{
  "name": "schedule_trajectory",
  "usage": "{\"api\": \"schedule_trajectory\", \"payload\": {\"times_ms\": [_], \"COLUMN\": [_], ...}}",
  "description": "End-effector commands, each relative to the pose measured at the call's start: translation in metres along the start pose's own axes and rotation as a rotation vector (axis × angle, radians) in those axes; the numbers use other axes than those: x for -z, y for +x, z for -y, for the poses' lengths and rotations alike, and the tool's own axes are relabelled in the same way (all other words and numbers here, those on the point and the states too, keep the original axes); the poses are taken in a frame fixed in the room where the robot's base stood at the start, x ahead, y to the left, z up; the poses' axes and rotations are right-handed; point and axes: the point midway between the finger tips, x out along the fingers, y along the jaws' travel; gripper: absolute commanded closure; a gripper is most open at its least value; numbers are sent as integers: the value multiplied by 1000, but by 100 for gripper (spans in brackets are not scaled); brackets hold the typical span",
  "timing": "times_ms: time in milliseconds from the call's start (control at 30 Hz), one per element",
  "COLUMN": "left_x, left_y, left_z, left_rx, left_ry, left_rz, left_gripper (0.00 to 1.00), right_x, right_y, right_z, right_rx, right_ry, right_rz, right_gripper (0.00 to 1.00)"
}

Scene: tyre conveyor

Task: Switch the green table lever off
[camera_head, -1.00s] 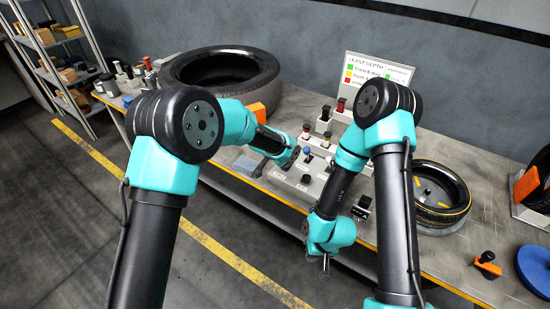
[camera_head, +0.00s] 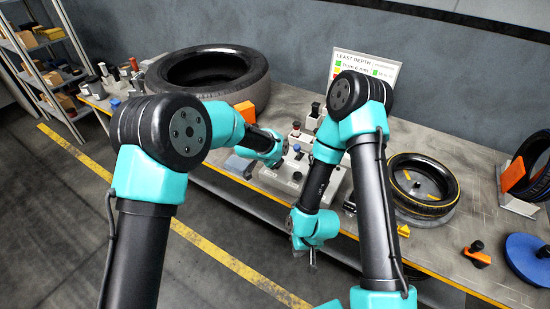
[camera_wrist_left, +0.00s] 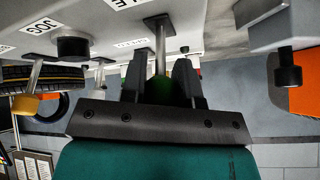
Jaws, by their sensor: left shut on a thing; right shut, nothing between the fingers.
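The green lever shows in the left wrist view as a bright metal shaft (camera_wrist_left: 160,42) rising from the control panel, with a dark green knob (camera_wrist_left: 182,92) partly hidden between the fingers. My left gripper (camera_wrist_left: 163,78) is shut on this lever. In the head view my left gripper is hidden at the end of its arm, over the control panel (camera_head: 272,182), and the green lever cannot be made out there.
A yellow-knobbed lever (camera_wrist_left: 25,103) and a black knob (camera_wrist_left: 73,47) stand beside the gripped lever. A large tyre (camera_head: 210,78) lies behind the panel; a smaller tyre (camera_head: 423,185) lies to the right.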

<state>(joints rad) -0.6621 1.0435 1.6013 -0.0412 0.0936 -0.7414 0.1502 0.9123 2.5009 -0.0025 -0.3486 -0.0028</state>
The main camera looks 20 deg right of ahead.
Motion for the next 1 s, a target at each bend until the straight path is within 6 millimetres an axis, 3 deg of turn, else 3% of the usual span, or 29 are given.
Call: {"api": "schedule_trajectory", "payload": {"times_ms": [33, 67, 333, 667, 1000], "left_x": [0, 0, 0, 0, 1], "left_y": [0, 0, 0, -3, -40], "left_z": [-1, -1, -1, 0, 0], "left_rx": [-1, -1, -1, 0, 0], "left_ry": [1, 1, 1, 0, 0], "left_rz": [0, 0, 1, 0, 0], "left_gripper": [100, 70, 45, 45, 45], "right_x": [0, 0, 0, 0, 0], "right_y": [0, 0, 0, 0, 0], "right_z": [0, 0, 0, 0, 0], "right_rx": [0, 0, 0, 0, 0], "right_ry": [0, 0, 0, 0, 0], "right_rz": [0, 0, 0, 0, 0], "right_gripper": [100, 100, 100, 100, 100]}}
